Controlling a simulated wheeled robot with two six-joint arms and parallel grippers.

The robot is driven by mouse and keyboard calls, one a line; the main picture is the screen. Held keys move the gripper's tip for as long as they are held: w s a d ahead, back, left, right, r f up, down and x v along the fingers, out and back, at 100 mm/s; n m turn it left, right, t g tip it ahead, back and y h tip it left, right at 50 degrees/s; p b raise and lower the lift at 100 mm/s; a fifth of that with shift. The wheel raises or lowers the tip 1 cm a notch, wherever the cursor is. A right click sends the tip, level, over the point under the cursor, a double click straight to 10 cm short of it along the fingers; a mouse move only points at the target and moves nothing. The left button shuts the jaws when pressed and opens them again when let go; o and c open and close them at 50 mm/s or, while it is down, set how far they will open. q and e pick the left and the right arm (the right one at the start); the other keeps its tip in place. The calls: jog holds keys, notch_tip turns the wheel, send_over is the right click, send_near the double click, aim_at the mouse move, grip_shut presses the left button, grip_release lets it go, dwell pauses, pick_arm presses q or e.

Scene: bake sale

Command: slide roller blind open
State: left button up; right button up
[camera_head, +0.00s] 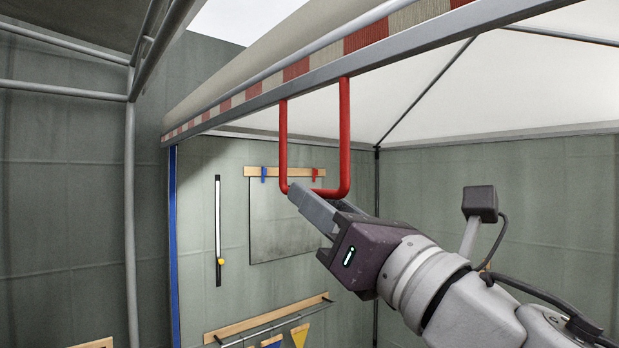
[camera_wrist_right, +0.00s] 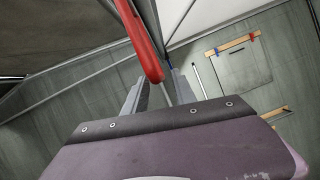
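The roller blind shows in the head view as a long pale roll (camera_head: 290,42) above a red-and-white striped strip and a grey bar (camera_head: 240,108). A red U-shaped handle (camera_head: 346,140) hangs from the bar. My right gripper (camera_head: 312,207) is at the handle's lower end, its fingers overlapping the bottom bar. In the right wrist view the red handle (camera_wrist_right: 140,40) comes down between my two fingers (camera_wrist_right: 158,88), which stand apart. It looks open around the handle; contact is not clear. My left gripper is out of view.
Metal frame poles (camera_head: 131,220) stand at the left and a blue post (camera_head: 173,245) beside the opening. Beyond, the grey-green back wall carries a hanging sheet (camera_head: 285,230), a light stick (camera_head: 218,230) and a wooden rail (camera_head: 265,318). The opening below the bar is clear.

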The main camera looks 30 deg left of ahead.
jog(key=p+x, duration=0.1)
jog(key=x, duration=0.2)
jog(key=shift+a, duration=0.1)
jog(key=shift+c, duration=0.3)
grip_shut()
dwell(1.1)
